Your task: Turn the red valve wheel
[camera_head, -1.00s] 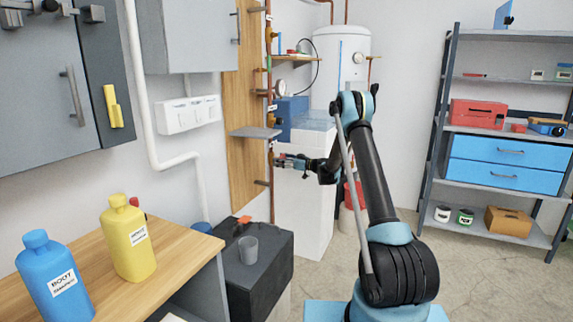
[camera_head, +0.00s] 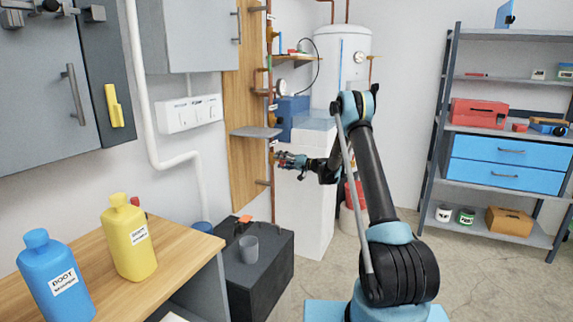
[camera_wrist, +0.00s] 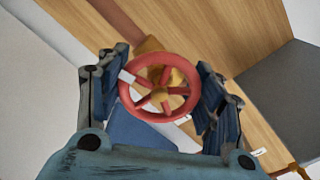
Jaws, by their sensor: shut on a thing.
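The red valve wheel (camera_wrist: 160,116) is a spoked ring with a white mark on its upper left rim. It sits on a brass valve body (camera_wrist: 160,72) on a copper pipe (camera_wrist: 118,18). My gripper (camera_wrist: 162,108) has one finger on each side of the wheel in the wrist view, shut on its rim. In the head view my gripper (camera_head: 281,160) reaches left to the pipe beside the wooden board (camera_head: 245,100), and the wheel is mostly hidden there by the fingers.
A grey shelf (camera_head: 257,132) juts out just above my gripper. A white water heater (camera_head: 342,70) and a white cabinet stand behind. A dark box (camera_head: 262,285) with a grey cup (camera_head: 249,249) is below. Floor (camera_head: 480,285) is clear at right.

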